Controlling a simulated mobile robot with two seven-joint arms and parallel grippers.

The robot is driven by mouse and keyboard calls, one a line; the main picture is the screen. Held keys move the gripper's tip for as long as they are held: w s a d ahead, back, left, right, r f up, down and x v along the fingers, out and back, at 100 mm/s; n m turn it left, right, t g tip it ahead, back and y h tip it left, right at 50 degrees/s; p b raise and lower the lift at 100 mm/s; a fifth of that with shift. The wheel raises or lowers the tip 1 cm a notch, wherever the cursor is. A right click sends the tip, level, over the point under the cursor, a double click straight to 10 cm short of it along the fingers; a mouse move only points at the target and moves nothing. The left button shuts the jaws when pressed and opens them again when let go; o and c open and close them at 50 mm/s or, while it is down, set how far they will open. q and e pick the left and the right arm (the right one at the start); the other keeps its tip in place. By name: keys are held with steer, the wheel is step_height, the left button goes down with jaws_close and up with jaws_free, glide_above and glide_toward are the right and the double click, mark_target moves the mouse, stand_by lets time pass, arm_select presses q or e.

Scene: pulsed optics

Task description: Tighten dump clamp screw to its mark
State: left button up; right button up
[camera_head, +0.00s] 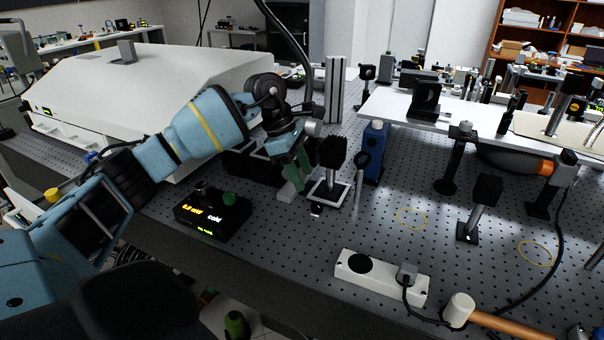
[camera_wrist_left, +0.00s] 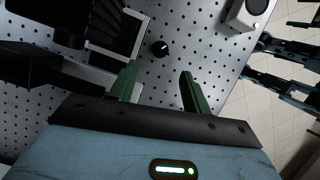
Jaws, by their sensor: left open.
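My left gripper (camera_head: 296,178) is open and points down at the table, just left of the black beam dump (camera_head: 332,153) on its post. Its two green fingers also show apart in the left wrist view (camera_wrist_left: 159,72). A small black knob with a white mark (camera_wrist_left: 160,48), which looks like the clamp screw, lies beyond the fingertips, roughly in line with the gap between them. In the head view this knob (camera_head: 316,208) sits at the front of the dump's base. The fingers do not touch it. My right gripper is not seen.
A black power meter (camera_head: 212,214) with a lit display stands left of the gripper. A blue unit (camera_head: 374,152) and a slim post (camera_head: 360,172) stand to the right. A white power strip (camera_head: 381,277) and a mallet (camera_head: 459,310) lie at the front. Bare breadboard lies between.

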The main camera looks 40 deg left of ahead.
mark_target(317, 205)
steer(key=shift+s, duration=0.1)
arm_select(q)
steer(key=d+m+y, duration=0.1)
steer(key=m, duration=0.2)
steer(key=w+d+m+g+y+b, duration=0.1)
steer(key=m, duration=0.3)
steer(key=d+m+y, duration=0.1)
steer(key=m, duration=0.2)
steer(key=shift+w+d+m+g+y, duration=0.25)
steer(key=shift+d+m+g+y, duration=0.05)
steer(key=shift+m+g+y, duration=0.1)
steer(key=shift+d+r+m, duration=0.1)
steer(key=shift+r+m, duration=0.1)
steer(key=shift+m, duration=0.2)
steer(key=shift+f, duration=3.9)
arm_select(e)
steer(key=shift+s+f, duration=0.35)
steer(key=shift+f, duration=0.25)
arm_select(q)
steer(key=shift+c, duration=0.5)
